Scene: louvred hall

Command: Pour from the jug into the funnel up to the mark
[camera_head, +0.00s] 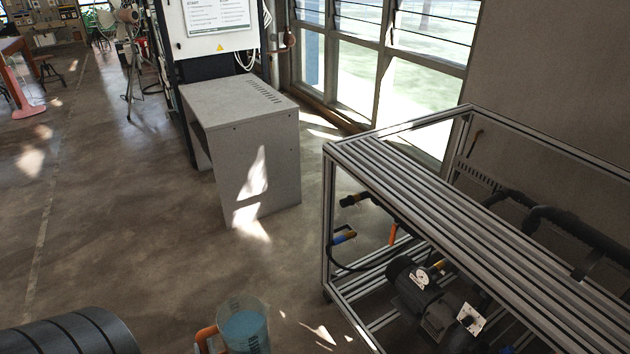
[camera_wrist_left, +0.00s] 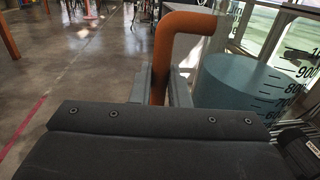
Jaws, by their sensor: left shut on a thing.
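The clear jug (camera_head: 243,325) with graduation marks and bluish liquid is at the bottom edge of the head view, partly cut off. Its orange handle (camera_head: 206,340) is on its left side. In the left wrist view the jug (camera_wrist_left: 232,82) is at the right, with printed numbers, and its handle (camera_wrist_left: 185,22) passes between the fingers. My left gripper (camera_wrist_left: 160,88) is shut on the handle. The jug looks roughly upright. I see no funnel in either view, and my right gripper is not in view.
A metal-framed rig (camera_head: 440,180) with a pump and pipes stands at the right. A grey cabinet (camera_head: 240,108) stands behind, near the louvred windows (camera_head: 385,60). A tripod (camera_head: 130,60) is farther back. The floor (camera_head: 120,200) at left and centre is open.

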